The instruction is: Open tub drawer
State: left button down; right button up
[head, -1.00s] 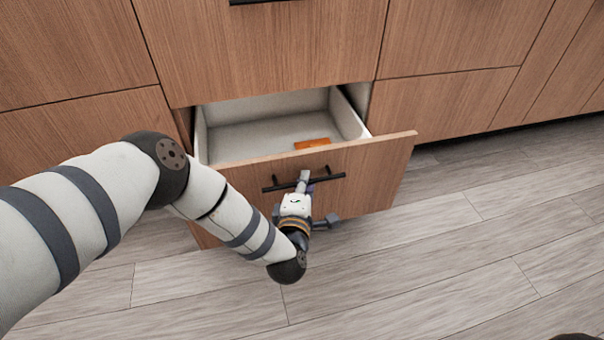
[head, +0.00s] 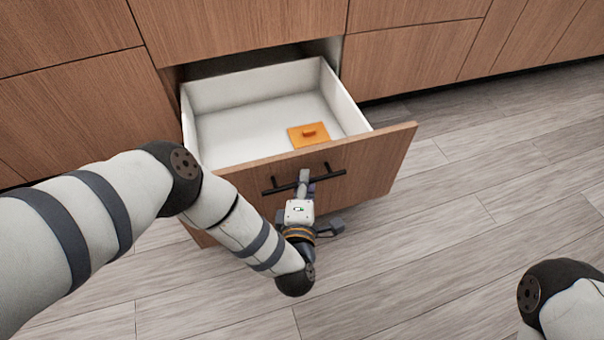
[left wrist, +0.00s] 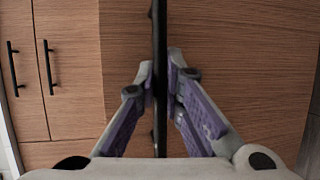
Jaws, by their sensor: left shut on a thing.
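The drawer (head: 350,165) has a wood front and a white inside, and it stands well out from the cabinet. An orange item with a small raised grip (head: 308,135) lies on its floor toward the front right. The black bar handle (head: 330,175) is on the drawer front. My left gripper (head: 304,180) is at the middle of the handle. In the left wrist view, the fingers of my left gripper (left wrist: 161,80) close around the black handle bar (left wrist: 160,30). My right gripper is not in view; only part of my right arm shows at the lower right.
Wood cabinet fronts (head: 410,60) line the back, closed on both sides of the drawer. The grey plank floor (head: 450,230) is clear to the right and in front. Two more black handles (left wrist: 48,65) show in the left wrist view.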

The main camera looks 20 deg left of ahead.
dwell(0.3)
pick_arm(q)
jog(key=c, duration=2)
grip_release()
jog(key=shift+o, duration=0.2)
jog(key=shift+s, duration=0.1)
jog(key=v, duration=1.1)
jog(key=shift+s+r, duration=0.25)
jog(key=shift+s, duration=0.1)
jog(key=shift+d, duration=0.2)
